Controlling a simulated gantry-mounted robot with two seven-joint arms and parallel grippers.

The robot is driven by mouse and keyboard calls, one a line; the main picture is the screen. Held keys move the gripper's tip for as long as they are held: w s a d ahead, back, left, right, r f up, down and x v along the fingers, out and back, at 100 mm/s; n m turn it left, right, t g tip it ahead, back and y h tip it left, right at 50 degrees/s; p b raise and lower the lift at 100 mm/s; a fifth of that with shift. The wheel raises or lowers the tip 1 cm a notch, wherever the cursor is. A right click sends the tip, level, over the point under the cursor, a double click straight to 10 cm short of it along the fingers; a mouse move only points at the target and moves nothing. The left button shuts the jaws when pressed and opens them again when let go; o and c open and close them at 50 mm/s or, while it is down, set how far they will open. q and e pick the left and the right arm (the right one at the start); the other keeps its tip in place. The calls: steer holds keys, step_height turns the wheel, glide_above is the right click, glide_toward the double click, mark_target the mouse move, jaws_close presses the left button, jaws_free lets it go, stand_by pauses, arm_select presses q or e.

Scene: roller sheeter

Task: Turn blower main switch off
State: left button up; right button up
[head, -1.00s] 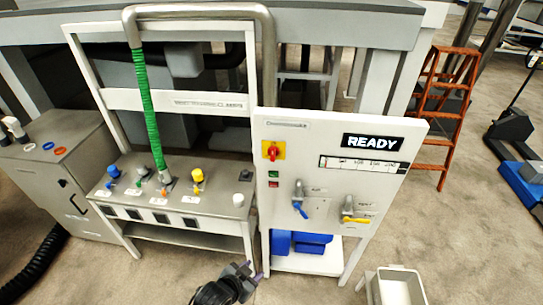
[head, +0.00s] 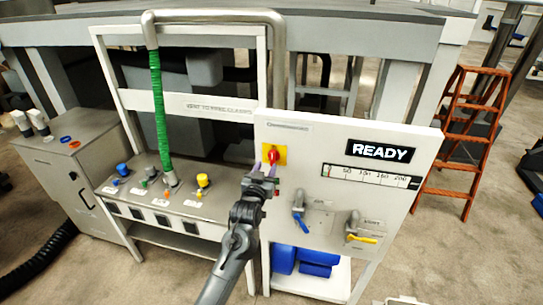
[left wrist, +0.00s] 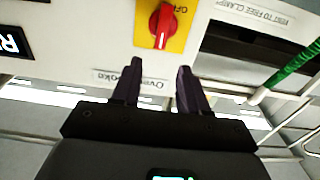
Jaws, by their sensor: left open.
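The blower main switch is a red rotary knob (head: 273,156) on a yellow plate (head: 281,150), on the upper left of the white panel (head: 330,140). In the left wrist view the red knob (left wrist: 163,26) stands upright in the picture on its yellow plate (left wrist: 179,38), with part of a label beside it. My left gripper (head: 265,167) is open, just in front of the switch, with its fingertips overlapping the plate's lower left in the head view. In the left wrist view its two dark fingers (left wrist: 156,66) point at the knob with a gap; nothing is between them. My right gripper is not in view.
A READY sign (head: 380,151) and a gauge strip (head: 370,177) are on the panel. Below are a blue-handled valve (head: 300,212) and a yellow-handled valve (head: 356,230). A grey console (head: 160,198) with a green hose (head: 158,105) stands left. An orange ladder (head: 470,140) stands right.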

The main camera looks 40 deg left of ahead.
mark_target(272, 154)
arm_select(q)
steer(key=p+x, duration=0.1)
steer(key=x, duration=0.7)
steer(key=shift+w, duration=0.2)
steer(key=shift+c, duration=0.2)
